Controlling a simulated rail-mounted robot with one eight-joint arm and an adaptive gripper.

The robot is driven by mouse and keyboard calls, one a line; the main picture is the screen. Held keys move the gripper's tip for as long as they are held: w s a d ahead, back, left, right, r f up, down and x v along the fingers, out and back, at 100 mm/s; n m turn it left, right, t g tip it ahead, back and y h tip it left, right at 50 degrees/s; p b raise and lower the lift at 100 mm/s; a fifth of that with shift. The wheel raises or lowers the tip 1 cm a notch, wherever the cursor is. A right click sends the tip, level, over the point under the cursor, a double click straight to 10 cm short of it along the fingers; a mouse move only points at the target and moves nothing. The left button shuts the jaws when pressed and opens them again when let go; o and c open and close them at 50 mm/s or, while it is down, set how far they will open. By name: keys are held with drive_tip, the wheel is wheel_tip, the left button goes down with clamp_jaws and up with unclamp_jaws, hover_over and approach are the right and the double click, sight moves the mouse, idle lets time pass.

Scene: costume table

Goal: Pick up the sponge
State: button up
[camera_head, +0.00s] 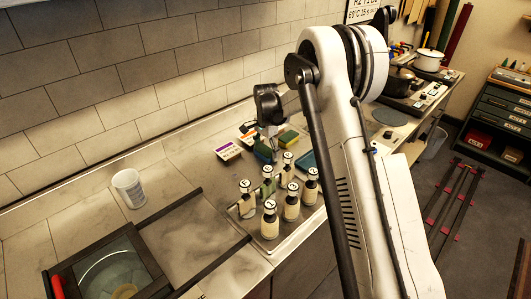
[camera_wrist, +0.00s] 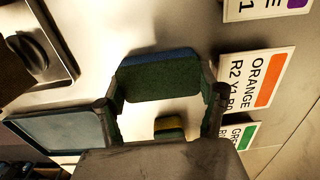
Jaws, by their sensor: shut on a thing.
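A blue and dark green sponge (camera_wrist: 160,78) lies between the fingertips of my gripper (camera_wrist: 162,90) in the wrist view. The fingers are shut on its two ends. In the head view my gripper (camera_head: 270,130) points down at the counter, and the blue-green sponge (camera_head: 263,151) shows below it, partly hidden. I cannot tell whether the held sponge touches the counter. A second sponge, yellow and green (camera_head: 288,137), lies just to the right in the head view. It also shows in the wrist view (camera_wrist: 169,129), partly covered by my gripper.
Several bottles (camera_head: 270,219) with white caps stand in front of my gripper. Label cards (camera_head: 228,151) lie to its left, and a teal tray (camera_head: 312,160) to its right. A white cup (camera_head: 129,188) stands at the left. The wall (camera_head: 150,80) runs behind the counter.

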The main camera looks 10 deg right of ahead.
sight(265, 149)
drive_tip(key=shift+r, duration=0.15)
wheel_tip(265, 149, up, 4)
drive_tip(key=shift+s+a+r+b, duration=0.1)
drive_tip(key=shift+a+b, duration=0.05)
drive_tip(key=shift+b, duration=0.3)
drive_tip(key=s+a+r+b, duration=0.1)
drive_tip(key=s+a+r, duration=0.4)
drive_tip(key=a, duration=0.4)
drive_tip(key=shift+s+a+r, duration=0.4)
drive_tip(key=shift+r, duration=0.4)
drive_tip(key=shift+o, duration=0.2)
drive_tip(key=c, duration=0.4)
drive_tip(key=shift+o, duration=0.2)
